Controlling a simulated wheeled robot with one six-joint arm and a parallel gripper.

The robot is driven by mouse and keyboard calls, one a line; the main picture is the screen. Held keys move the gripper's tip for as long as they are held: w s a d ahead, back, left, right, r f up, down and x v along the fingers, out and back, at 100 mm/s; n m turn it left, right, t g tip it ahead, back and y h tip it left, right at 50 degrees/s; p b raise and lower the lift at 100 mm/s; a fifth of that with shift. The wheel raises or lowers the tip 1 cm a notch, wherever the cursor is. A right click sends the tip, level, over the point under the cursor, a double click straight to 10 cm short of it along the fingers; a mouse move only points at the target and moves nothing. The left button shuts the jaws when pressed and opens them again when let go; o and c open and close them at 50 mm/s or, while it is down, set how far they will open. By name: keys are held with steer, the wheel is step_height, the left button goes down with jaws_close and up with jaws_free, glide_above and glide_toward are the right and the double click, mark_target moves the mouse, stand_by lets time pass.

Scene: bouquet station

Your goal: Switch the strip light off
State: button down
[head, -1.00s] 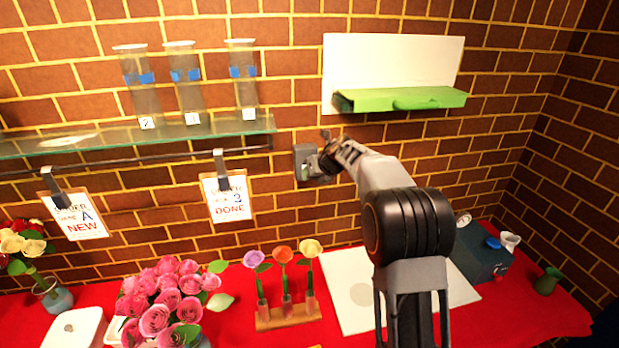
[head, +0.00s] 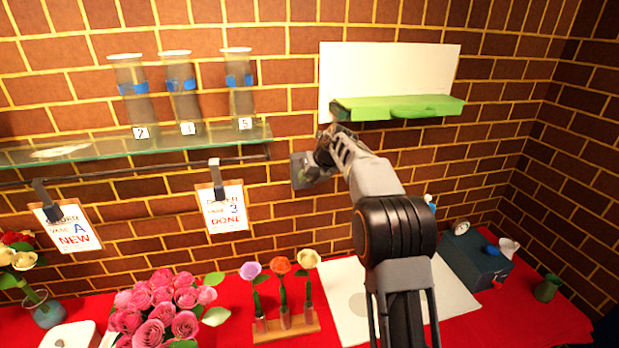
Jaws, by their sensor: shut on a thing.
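The grey wall switch box (head: 302,171) is on the brick wall, between the glass shelf and the green ledge. My gripper (head: 323,158) is at its right side and covers part of it. The jaws are shut on the switch's small moving part, which is mostly hidden behind the fingers. No strip light fixture can be made out in view.
Several glass vases stand on the glass shelf (head: 200,142) at left, with two order cards hanging below. A green ledge (head: 400,107) juts out just above my gripper. Flowers, a white board and a blue box (head: 476,262) are on the red table.

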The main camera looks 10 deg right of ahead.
steer(key=c, duration=0.8)
jaws_free()
steer(key=shift+c, duration=0.2)
steer(key=b+v, duration=0.1)
steer(key=v, duration=0.6)
steer(key=shift+r, duration=0.25)
steer(key=shift+s+d, duration=0.1)
